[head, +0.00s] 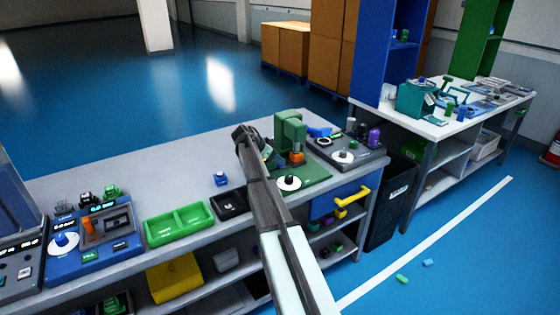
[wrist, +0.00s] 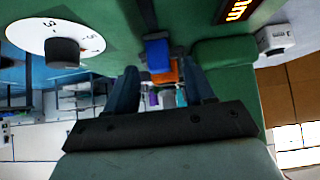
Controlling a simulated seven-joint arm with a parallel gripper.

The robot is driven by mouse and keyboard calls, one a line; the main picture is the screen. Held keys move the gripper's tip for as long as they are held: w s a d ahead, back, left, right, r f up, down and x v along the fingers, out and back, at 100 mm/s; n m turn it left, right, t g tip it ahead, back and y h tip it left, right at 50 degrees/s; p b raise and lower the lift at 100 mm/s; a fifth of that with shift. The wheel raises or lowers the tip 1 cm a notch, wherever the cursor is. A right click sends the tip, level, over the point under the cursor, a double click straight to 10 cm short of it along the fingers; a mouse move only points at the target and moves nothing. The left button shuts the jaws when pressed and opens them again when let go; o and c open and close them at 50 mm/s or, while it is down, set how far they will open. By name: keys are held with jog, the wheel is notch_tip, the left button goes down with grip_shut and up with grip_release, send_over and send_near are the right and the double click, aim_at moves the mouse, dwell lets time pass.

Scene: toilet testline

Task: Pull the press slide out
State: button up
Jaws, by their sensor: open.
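The green press (head: 290,132) stands on a green base plate near the right end of the workbench. An orange part (head: 297,158) shows low on its front. My gripper (head: 268,153) is just left of the press, its fingers partly hidden by my arm. In the wrist view my gripper (wrist: 163,76) is open, with two dark blue fingers apart. Beyond them, in the gap, are a blue block (wrist: 158,54) and the orange part (wrist: 163,72). I see no contact with either. I cannot tell which of these is the press slide.
A white dial with a black knob (head: 289,182) is in front of the press; it also shows in the wrist view (wrist: 62,50). A grey dial panel (head: 345,150) stands right. A yellow-handled blue drawer (head: 325,203) is below.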

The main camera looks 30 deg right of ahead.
jog(key=shift+x, duration=1.4)
jog(key=shift+c, duration=0.3)
grip_shut()
